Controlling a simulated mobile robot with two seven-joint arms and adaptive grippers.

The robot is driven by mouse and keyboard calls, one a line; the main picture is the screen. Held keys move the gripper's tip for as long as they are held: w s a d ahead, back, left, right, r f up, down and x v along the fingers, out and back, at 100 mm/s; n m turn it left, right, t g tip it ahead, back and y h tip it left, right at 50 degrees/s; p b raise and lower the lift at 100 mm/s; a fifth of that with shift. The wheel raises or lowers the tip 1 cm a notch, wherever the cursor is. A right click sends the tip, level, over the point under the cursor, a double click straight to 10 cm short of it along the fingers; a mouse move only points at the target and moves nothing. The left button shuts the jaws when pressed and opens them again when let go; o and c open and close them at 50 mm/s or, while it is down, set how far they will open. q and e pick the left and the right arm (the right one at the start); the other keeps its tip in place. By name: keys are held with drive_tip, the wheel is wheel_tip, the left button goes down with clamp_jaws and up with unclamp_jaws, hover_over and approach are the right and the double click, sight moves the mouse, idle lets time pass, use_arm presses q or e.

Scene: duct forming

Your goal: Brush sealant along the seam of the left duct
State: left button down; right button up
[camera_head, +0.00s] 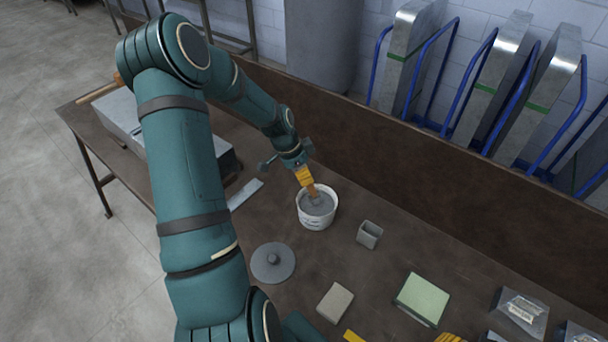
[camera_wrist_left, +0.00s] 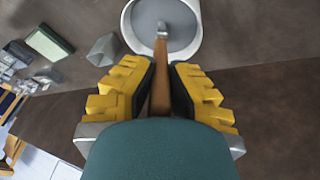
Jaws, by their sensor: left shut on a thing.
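A white tub (camera_head: 316,222) of grey sealant (camera_head: 318,203) stands on the brown table. My left gripper (camera_head: 309,187) is above the tub, its yellow fingers pointing down. In the left wrist view the fingers (camera_wrist_left: 160,90) are shut on the wooden handle of a brush (camera_wrist_left: 161,75). The brush head reaches over or into the grey sealant in the tub (camera_wrist_left: 128,25); how deep it sits I cannot tell. A grey metal duct (camera_head: 122,108) lies at the table's left end, partly hidden behind my left arm. Its seam is not clear to see.
A round grey lid (camera_head: 272,262), a small open grey box (camera_head: 369,234), a beige block (camera_head: 335,302) and a green pad (camera_head: 422,299) lie on the table. Packets (camera_head: 520,312) lie at the right. Blue racks with tall ducts (camera_head: 485,85) stand behind the raised back edge.

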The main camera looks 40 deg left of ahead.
use_arm(q)
drive_tip(key=shift+r+p, duration=2)
drive_tip(key=shift+r, duration=1.45)
